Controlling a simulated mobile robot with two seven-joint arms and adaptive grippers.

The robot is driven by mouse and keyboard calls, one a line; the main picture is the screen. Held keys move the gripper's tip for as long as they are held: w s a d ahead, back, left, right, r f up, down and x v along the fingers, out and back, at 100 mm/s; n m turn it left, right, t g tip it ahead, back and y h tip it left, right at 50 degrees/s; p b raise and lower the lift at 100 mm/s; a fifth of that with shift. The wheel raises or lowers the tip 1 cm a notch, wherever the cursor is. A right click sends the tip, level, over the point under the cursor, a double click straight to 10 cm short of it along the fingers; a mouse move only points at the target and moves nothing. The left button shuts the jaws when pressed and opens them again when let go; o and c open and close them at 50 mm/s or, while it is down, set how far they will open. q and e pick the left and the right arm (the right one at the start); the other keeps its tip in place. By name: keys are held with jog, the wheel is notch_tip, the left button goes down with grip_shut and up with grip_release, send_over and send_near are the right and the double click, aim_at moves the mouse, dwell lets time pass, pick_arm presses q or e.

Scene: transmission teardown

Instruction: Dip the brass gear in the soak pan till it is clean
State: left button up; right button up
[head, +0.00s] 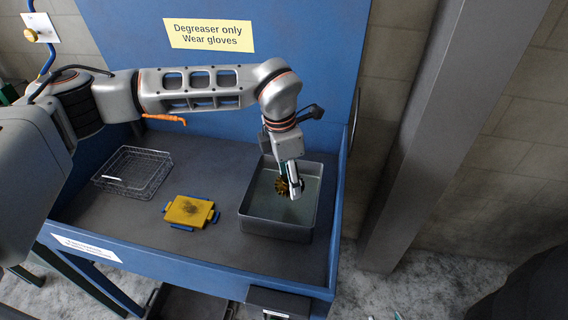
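The brass gear (282,187) is a small toothed golden-brown disc with dark patches. My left gripper (292,184) points down into the soak pan and is shut on the gear, hiding part of it. The soak pan (274,229) is a grey rectangular tub with greenish liquid, at the right of the blue wash bench. The gear is inside the pan's outline, at or near the liquid; I cannot tell how deep it is. My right gripper is not in view.
A wire basket (133,172) sits at the left of the bench. A yellow pad with a dark smudge (189,211) on a blue holder lies mid-bench. An orange tool (166,119) is at the back. A yellow degreaser sign (209,35) is on the back panel.

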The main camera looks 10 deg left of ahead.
pick_arm(q)
jog(key=n, duration=0.2)
jog(key=w+n, duration=0.1)
jog(key=n, duration=0.1)
jog(key=w+a+n, duration=0.1)
jog(key=n, duration=0.1)
jog(key=shift+w+y, duration=0.25)
jog(key=shift+y, duration=0.05)
jog(key=shift+w+a+f+n+t+y+b, duration=0.1)
jog(key=shift+w+a+f+n+b, duration=0.15)
jog(key=shift+f+n+b, duration=0.6)
jog(key=shift+w+a+f+n+t+y+b, duration=0.1)
jog(key=shift+w+a+f+n+b, duration=0.2)
jog(key=shift+f+n, duration=1.1)
jog(key=shift+w+a+f+n+t+y+b, duration=0.1)
jog(key=shift+w+f+n+b, duration=0.45)
jog(key=shift+f, duration=0.85)
notch_tip(320, 180, down, 2)
jog(key=shift+s+f+b, duration=0.1)
jog(key=shift+s+b, duration=0.05)
jog(key=shift+b, duration=0.55)
jog(key=shift+f+b, duration=0.75)
jog(key=shift+f, duration=0.65)
